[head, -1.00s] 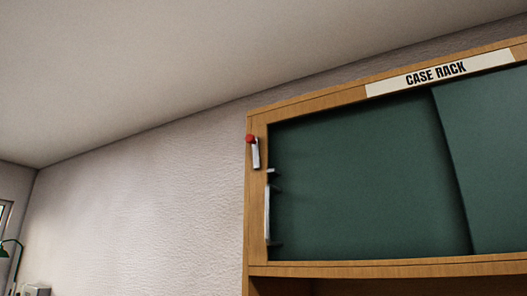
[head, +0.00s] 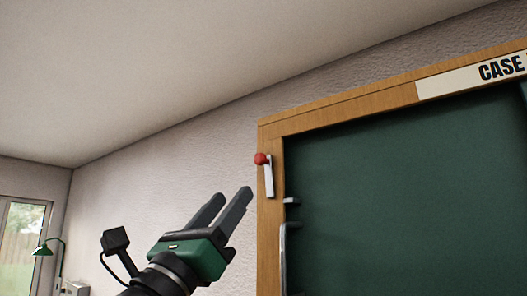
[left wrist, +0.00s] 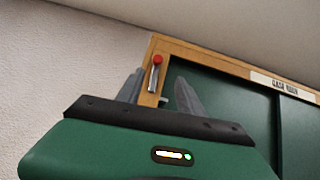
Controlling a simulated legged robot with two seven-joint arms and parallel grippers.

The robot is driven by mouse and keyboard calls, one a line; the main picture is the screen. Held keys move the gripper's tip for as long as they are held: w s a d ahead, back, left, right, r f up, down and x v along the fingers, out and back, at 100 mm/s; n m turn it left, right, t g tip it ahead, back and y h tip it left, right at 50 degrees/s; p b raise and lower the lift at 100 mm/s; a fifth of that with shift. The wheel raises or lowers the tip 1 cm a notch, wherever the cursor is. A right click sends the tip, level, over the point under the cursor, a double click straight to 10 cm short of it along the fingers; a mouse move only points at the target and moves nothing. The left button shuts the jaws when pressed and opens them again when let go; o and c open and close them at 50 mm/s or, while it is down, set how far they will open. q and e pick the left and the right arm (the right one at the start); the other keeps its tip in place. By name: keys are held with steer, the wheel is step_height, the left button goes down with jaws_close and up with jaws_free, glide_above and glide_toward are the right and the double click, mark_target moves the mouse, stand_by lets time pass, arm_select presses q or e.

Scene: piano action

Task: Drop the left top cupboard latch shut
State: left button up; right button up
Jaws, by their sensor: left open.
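The left top cupboard latch (head: 267,176) is a pale lever with a red knob at its upper end, on the wooden left frame post of the cupboard (head: 400,180). The lever hangs almost straight down below the knob. It also shows in the left wrist view (left wrist: 155,74), between the fingers in the picture. My left gripper (head: 233,196) is open and empty, left of the latch and a little lower, apart from it. My right gripper is not in view.
The cupboard has a green sliding door (head: 410,200) with a metal handle (head: 284,255) just right of the post, below the latch. A sign (head: 480,75) runs along the top rail. The wall left of the cupboard is bare. A green lamp (head: 42,250) stands far left.

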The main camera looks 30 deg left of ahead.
mark_target(259, 161)
arm_select(q)
steer(key=p+x, duration=0.2)
steer(key=x, duration=0.2)
steer(key=p+x, duration=0.3)
steer(key=x, duration=0.2)
steer(key=p+x, duration=0.3)
steer(key=x, duration=0.1)
steer(key=shift+w+a, duration=0.4)
steer(key=shift+w+d+r+p, duration=0.1)
steer(key=shift+w+r+p, duration=0.25)
steer(key=shift+p, duration=0.2)
steer(key=shift+s, duration=0.2)
steer(key=shift+d, duration=0.1)
steer(key=shift+w, duration=0.15)
jaws_close()
